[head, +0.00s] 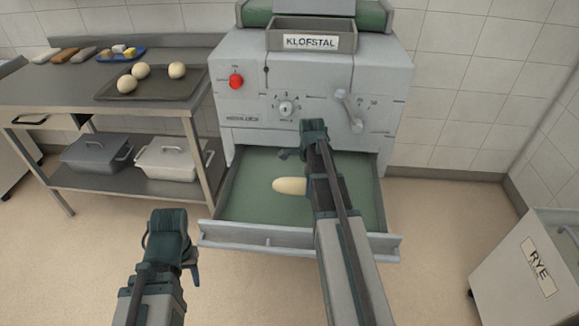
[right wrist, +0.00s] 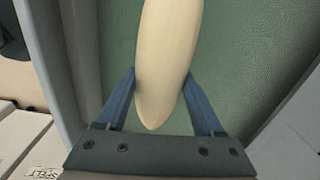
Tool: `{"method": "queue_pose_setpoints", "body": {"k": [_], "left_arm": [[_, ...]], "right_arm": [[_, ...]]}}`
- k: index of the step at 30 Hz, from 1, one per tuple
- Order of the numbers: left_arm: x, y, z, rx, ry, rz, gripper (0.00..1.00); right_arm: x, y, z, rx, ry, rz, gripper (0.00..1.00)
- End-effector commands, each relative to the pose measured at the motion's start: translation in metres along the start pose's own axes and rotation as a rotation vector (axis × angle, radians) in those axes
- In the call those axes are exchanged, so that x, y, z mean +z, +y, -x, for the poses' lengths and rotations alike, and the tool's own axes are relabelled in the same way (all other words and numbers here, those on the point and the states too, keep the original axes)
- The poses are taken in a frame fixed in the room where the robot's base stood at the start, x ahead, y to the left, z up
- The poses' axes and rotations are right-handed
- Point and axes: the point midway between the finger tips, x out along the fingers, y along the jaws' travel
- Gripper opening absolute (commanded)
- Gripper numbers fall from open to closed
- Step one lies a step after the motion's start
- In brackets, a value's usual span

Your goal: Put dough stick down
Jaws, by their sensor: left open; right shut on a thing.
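A pale, smooth dough stick (head: 290,186) is at the green bed of the pulled-out drawer (head: 255,208) below the machine; part of it is hidden behind my right arm. In the right wrist view the dough stick (right wrist: 168,35) lies between the two blue fingers of my right gripper (right wrist: 161,75), which is shut on it. Its rounded end points toward the gripper's palm. The green surface is close behind it; I cannot tell whether it touches. My left gripper (head: 172,245) is open and empty, low in front of the drawer's left corner.
The grey machine (head: 245,75) with a red button stands above the drawer. At left, a steel table (head: 55,92) holds a dark tray (head: 165,90) with several dough balls. The drawer bed's left part is clear.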

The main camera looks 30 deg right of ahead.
Motion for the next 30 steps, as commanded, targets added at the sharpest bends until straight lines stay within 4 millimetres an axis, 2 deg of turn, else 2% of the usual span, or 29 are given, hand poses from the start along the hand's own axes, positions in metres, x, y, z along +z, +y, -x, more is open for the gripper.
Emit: {"method": "queue_pose_setpoints", "body": {"k": [5,8,18,21,24,30], "left_arm": [[0.001,-0.002,0.015,0.000,0.000,0.000,0.47],[0.002,-0.003,0.033,0.000,0.000,0.000,0.47],[0.007,-0.011,0.121,0.000,0.000,0.001,0.47],[0.008,-0.013,0.138,0.000,0.000,0.001,0.47],[0.008,-0.014,0.144,0.000,0.000,0.001,0.47],[0.008,-0.013,0.141,0.000,0.000,0.001,0.47]], "right_arm": [[0.000,0.000,0.015,0.000,0.000,0.000,0.05],[0.000,0.000,0.033,0.000,0.000,0.000,0.05],[0.000,-0.001,0.121,0.000,0.000,0.000,0.05],[0.000,-0.001,0.139,0.000,0.000,0.000,0.05],[0.000,-0.001,0.145,0.000,0.000,0.000,0.05],[0.000,-0.001,0.142,0.000,0.000,0.000,0.05]]}}
